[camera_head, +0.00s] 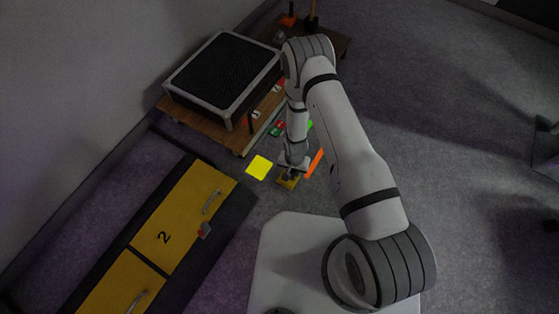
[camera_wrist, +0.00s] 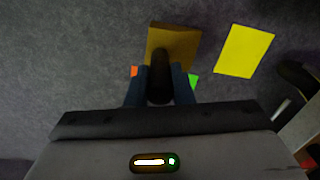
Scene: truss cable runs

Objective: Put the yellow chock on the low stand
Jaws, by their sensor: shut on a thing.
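The yellow chock (camera_head: 287,183) hangs at the end of my arm in the head view. In the wrist view the chock (camera_wrist: 174,38) is a dull yellow block with a dark upright grip. My gripper (camera_head: 291,171) is shut on that grip; its blue fingers (camera_wrist: 160,86) stand on either side of it. I cannot tell how high the chock is above the floor. A low wooden stand (camera_head: 173,108) at the back left carries a black-topped grey box. A second low brown stand (camera_head: 341,44) lies farther back. I cannot tell which is the named stand.
A bright yellow square (camera_head: 259,167) lies flat left of the chock; it also shows in the wrist view (camera_wrist: 244,50). An orange strip (camera_head: 315,163) lies to the right. A yellow-fronted cabinet (camera_head: 185,215) marked 2 stands at the left. The floor at right is largely clear.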

